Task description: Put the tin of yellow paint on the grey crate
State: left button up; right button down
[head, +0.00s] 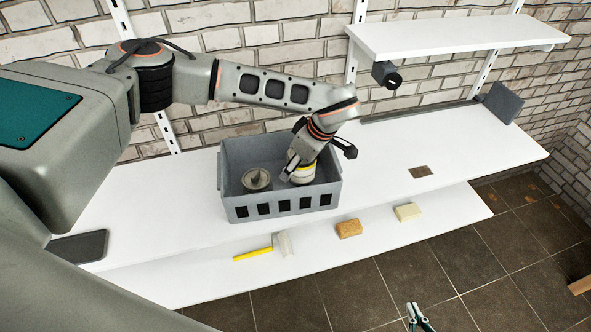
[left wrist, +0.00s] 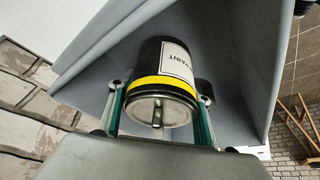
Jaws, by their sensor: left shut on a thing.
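My left gripper (head: 294,166) reaches down into the crate and is shut on this tin. In the left wrist view the tin (left wrist: 163,85) shows its metal end, yellow band and a PAINT label between the fingers (left wrist: 160,112), with grey crate walls (left wrist: 115,50) around it. I cannot tell whether it touches the crate's floor. My right gripper (head: 417,315) is open and empty at the bottom edge, over the floor.
Another tin with a grey top (head: 257,179) stands in the crate, left of the held tin. The crate stands on a white shelf (head: 400,150). A lower shelf (head: 200,275) holds a yellow stick (head: 252,254), a brown block (head: 349,228) and a cream block (head: 408,211).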

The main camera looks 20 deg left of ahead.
aim_at(301, 166)
pick_arm(q)
jog(key=shift+f, duration=1.15)
jog(key=shift+f, duration=0.1)
jog(key=o, duration=1.4)
jog(key=shift+d+r, duration=0.1)
jog(key=shift+r, duration=0.3)
jog(key=b+v, duration=0.1)
jog(key=v, duration=1)
jog(key=shift+r, duration=0.2)
